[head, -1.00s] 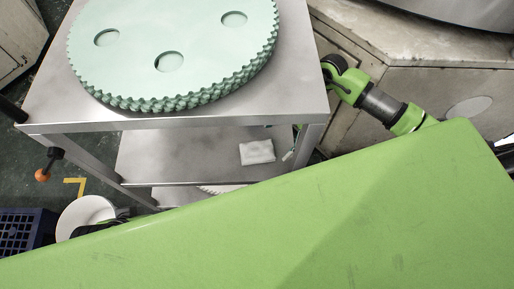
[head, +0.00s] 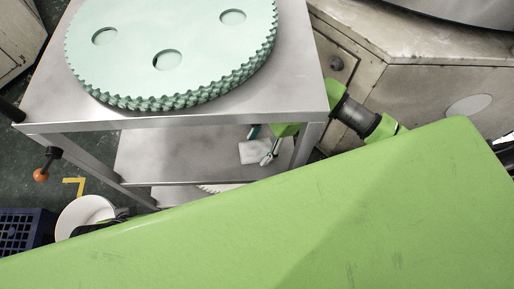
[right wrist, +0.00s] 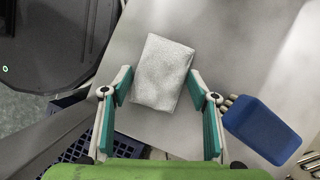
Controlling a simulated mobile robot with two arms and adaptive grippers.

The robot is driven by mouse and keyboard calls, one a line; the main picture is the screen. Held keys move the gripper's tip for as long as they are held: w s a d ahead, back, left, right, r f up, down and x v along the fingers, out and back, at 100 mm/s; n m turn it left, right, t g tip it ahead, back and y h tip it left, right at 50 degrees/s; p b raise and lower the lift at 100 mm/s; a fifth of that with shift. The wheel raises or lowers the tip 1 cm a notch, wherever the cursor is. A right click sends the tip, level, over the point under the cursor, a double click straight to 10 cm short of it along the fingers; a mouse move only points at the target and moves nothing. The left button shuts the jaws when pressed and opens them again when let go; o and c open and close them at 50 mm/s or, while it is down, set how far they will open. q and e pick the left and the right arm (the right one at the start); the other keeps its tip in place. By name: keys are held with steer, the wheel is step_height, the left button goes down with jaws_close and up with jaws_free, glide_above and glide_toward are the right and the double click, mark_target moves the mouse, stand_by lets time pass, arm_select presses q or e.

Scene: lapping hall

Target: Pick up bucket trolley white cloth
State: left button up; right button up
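The white cloth (head: 252,153) is a small folded pad lying on the lower shelf (head: 190,155) of the steel trolley. In the right wrist view the cloth (right wrist: 162,72) lies between and ahead of the finger ends. My right gripper (head: 259,146) reaches in over the lower shelf from the right, beneath the top shelf, and overlaps the cloth's right side in the head view. In the right wrist view the right gripper (right wrist: 160,82) is open, one finger on each side of the cloth's near part. Contact cannot be told. My left gripper is not in view.
Green toothed discs (head: 170,45) lie on the trolley's top shelf (head: 45,100), above the cloth. A blue block-like object (right wrist: 262,128) with grey pins lies to the right in the wrist view. A white bucket (head: 85,212) and blue crate (head: 22,232) stand at lower left.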

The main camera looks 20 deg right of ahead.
stand_by(0.3)
steer(key=shift+d+r, duration=0.2)
steer(key=shift+r, duration=0.1)
steer(key=s+d, duration=0.1)
steer(key=d, duration=0.4)
steer(key=s+d+b, duration=0.1)
steer(key=d, duration=0.2)
steer(key=shift+s+d+f, duration=0.15)
steer(key=shift+s+d, duration=0.2)
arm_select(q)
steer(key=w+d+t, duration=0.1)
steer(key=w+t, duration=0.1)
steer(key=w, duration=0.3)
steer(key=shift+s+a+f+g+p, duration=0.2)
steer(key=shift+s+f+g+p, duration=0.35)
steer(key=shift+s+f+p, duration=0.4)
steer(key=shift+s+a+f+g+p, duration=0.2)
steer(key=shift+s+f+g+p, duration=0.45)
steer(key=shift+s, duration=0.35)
arm_select(e)
steer(key=s+d, duration=0.3)
steer(key=d, duration=0.8)
steer(key=s+d, duration=0.3)
steer(key=d, duration=0.7)
steer(key=shift+d, duration=0.35)
steer(key=shift+s, duration=0.1)
